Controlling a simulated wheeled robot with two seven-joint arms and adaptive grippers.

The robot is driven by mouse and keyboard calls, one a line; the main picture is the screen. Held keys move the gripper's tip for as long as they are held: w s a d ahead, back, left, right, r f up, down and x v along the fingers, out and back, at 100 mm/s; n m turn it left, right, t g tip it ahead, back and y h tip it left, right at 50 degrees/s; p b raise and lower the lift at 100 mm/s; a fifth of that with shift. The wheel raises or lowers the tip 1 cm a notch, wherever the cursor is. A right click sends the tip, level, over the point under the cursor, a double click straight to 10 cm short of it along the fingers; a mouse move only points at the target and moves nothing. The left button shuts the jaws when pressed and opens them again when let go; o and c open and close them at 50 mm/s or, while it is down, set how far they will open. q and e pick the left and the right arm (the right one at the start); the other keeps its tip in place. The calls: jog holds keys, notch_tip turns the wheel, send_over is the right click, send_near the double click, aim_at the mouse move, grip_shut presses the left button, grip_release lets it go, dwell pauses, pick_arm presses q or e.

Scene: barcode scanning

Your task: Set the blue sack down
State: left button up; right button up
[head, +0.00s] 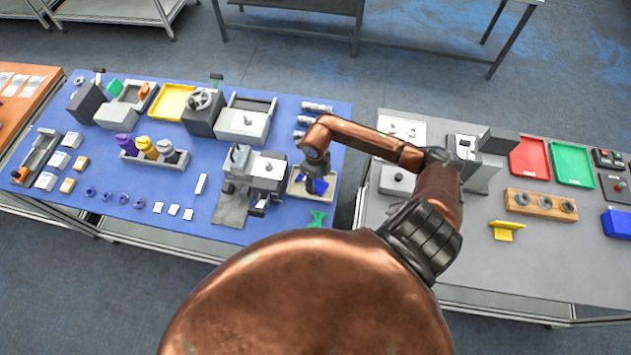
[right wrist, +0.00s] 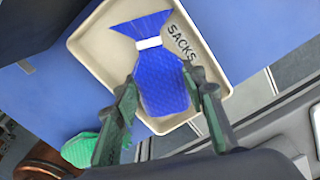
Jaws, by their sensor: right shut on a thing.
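The blue sack (head: 319,187) is at the beige tray (head: 296,190) at the right end of the blue mat. In the right wrist view the sack (right wrist: 165,85), with a white band near its flared top, lies over the tray (right wrist: 88,45), which is marked "SACKS". My right gripper (head: 314,173) points down at the tray. In the right wrist view its fingers (right wrist: 166,105) are on either side of the sack's lower body, closed on it. I cannot tell whether the sack touches the tray floor. My left gripper is not in view.
A green sack-like object (head: 317,218) lies on the mat just in front of the tray; it also shows in the right wrist view (right wrist: 80,150). A grey machine (head: 268,168) stands left of the tray. A gap separates this table from the grey table (head: 450,240).

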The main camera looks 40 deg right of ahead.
aim_at(316, 183)
jog(key=shift+s+r, duration=0.15)
jog(key=shift+s, duration=0.2)
jog(key=o, duration=1.1)
jog(key=shift+w+f, duration=0.3)
jog(key=shift+w, duration=0.05)
jog(key=shift+s+r, duration=0.1)
jog(key=shift+s, duration=0.1)
jog(key=shift+r, duration=0.15)
notch_tip(316, 183, up, 3)
jog(key=shift+w+r+b, duration=0.15)
jog(key=shift+r+b, duration=0.05)
jog(key=shift+b, duration=0.35)
pick_arm(q)
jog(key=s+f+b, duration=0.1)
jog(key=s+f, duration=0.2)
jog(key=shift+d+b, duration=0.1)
jog(key=shift+b, duration=0.25)
pick_arm(e)
notch_tip(316, 183, up, 9)
jog(key=shift+f, duration=0.2)
